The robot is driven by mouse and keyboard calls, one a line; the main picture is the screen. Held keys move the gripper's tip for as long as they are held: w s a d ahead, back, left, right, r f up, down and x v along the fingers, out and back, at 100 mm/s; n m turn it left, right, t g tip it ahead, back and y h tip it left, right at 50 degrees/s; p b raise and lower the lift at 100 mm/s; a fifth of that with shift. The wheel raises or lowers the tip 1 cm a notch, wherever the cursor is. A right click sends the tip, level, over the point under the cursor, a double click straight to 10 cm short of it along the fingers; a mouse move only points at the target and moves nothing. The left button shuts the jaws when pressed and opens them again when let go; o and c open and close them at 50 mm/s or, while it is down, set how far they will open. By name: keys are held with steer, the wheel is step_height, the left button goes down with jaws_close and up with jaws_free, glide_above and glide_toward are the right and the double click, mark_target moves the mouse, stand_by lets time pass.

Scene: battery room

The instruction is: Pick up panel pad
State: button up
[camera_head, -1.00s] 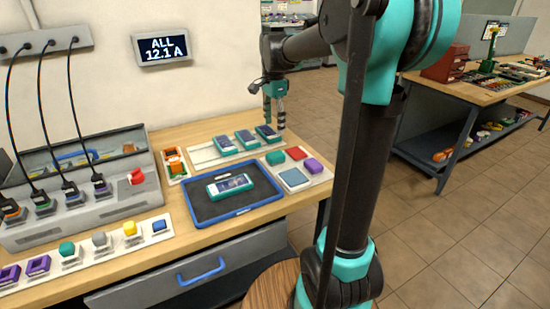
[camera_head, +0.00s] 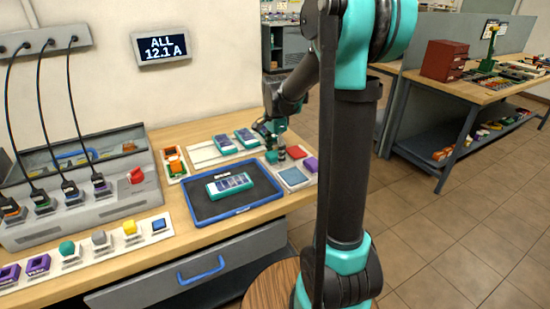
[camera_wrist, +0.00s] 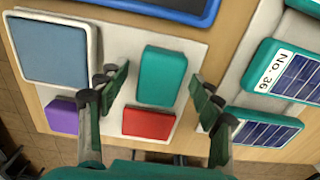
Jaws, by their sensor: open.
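No label names a panel pad. A teal block (camera_head: 271,157) stands on a white board by the bench's right end, with a red block (camera_head: 296,151), a purple block (camera_head: 311,164) and a blue-grey square pad with a pale border (camera_head: 294,176). In the wrist view the teal block (camera_wrist: 162,76) lies between the fingers of my open gripper (camera_wrist: 160,84), with the red block (camera_wrist: 148,123) below it. The blue-grey pad (camera_wrist: 50,50) and purple block (camera_wrist: 63,117) are left of the fingers. My gripper (camera_head: 275,146) is over the board; finger contact is unclear.
A blue-rimmed tray (camera_head: 232,212) holding a teal panel device (camera_head: 229,184) is left of the board. Several solar-panel devices, one marked No. 36 (camera_wrist: 283,74), lie close to my right finger. A cabled charger (camera_head: 90,190) stands at the left.

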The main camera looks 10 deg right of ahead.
mark_target(275, 153)
steer(key=shift+c, duration=0.4)
steer(key=c, duration=1.3)
steer(key=shift+r, duration=0.1)
step_height(275, 153, up, 20)
steer(key=shift+f, duration=0.1)
